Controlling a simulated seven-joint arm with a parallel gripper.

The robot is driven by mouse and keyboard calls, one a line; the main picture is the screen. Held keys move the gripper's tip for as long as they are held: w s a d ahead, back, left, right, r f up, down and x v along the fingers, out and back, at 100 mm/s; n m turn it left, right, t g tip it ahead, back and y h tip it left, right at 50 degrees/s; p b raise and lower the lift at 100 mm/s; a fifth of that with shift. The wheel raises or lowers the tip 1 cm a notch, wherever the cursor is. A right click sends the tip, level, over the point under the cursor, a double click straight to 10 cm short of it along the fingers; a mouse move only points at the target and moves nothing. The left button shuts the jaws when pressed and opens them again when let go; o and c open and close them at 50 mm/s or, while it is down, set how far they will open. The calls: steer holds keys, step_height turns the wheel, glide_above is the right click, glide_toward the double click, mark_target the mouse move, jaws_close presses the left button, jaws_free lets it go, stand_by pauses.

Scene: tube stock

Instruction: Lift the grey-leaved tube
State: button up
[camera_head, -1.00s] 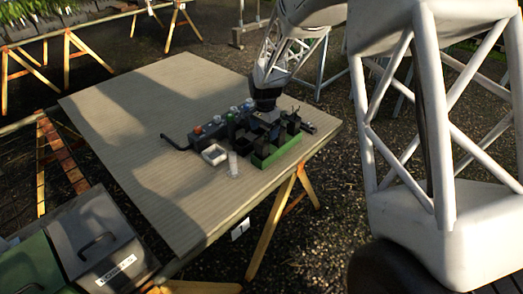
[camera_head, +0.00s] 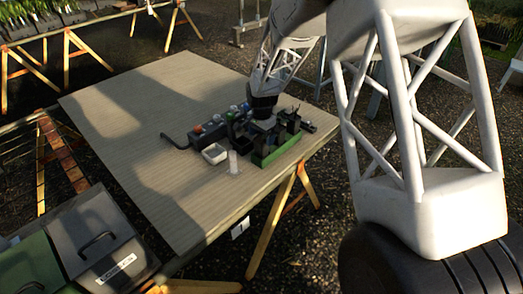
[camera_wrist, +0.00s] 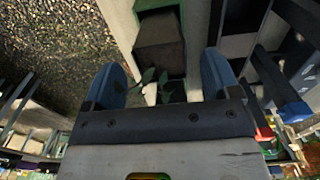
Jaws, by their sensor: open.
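In the wrist view my gripper (camera_wrist: 162,85) is open, with its two blue-grey fingers spread apart. Small grey-green leaves (camera_wrist: 157,84) show between the fingers, close to the gripper's body; the tube under them cannot be made out. Beyond the leaves a dark square block (camera_wrist: 160,42) sits in a green-walled tray (camera_wrist: 172,8). In the head view the green tray (camera_head: 278,152) lies near the table's right front edge. My gripper (camera_head: 264,112) points down over the dark cells there, and its fingertips are mostly hidden among them.
A dark box with coloured knobs (camera_head: 209,132) and a bent black handle stands left of the tray. A white open dish (camera_head: 214,153) and a pale clear cylinder (camera_head: 233,163) stand in front. The table's (camera_head: 150,130) left and back are clear.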

steer(key=shift+f, duration=0.25)
steer(key=shift+w+f, duration=0.1)
steer(key=shift+f, duration=2.35)
steer(key=shift+c, duration=0.4)
steer(key=c, duration=1)
steer(key=shift+r, duration=0.15)
steer(key=shift+r, duration=4.9)
steer(key=shift+w, duration=0.1)
